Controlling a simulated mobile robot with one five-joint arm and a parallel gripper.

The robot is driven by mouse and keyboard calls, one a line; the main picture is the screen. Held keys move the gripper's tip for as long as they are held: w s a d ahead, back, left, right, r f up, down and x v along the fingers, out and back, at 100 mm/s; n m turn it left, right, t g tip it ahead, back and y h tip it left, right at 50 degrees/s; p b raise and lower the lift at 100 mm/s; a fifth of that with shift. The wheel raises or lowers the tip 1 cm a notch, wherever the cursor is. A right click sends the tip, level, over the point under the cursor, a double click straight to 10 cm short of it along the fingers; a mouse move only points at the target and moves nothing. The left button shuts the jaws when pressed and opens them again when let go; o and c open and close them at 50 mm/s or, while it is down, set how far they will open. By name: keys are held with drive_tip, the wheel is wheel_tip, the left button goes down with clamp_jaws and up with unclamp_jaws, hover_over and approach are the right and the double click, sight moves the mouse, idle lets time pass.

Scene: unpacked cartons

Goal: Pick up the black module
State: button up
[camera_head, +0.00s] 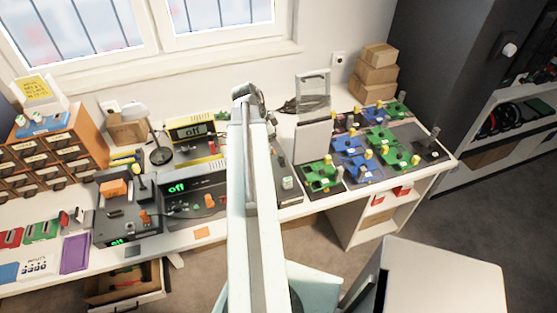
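A black module (430,150) with a small upright grey post lies at the right end of the white desk (452,160). Green modules (396,153) and blue modules (357,167) lie close together to its left. My arm reaches up the middle of the picture. Its end, with my gripper (247,91), is over the back of the desk, well to the left of the black module and apart from it. The fingers are too small and dark to tell whether they are open or shut.
A grey upright panel (312,141) stands left of the modules. Cartons (376,68) are stacked behind them. Electronic devices with green displays (196,188) and an orange drawer unit (52,150) fill the left side. A dark cabinet (432,60) stands at the right.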

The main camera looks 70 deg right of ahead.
drive_tip(key=b+x, duration=0.3)
drive_tip(key=x, duration=0.1)
drive_tip(key=b+x, duration=0.2)
drive_tip(key=x, duration=0.1)
drive_tip(key=shift+a+b, duration=0.3)
drive_tip(key=shift+r, duration=0.1)
drive_tip(key=shift+c, duration=0.6)
clamp_jaws()
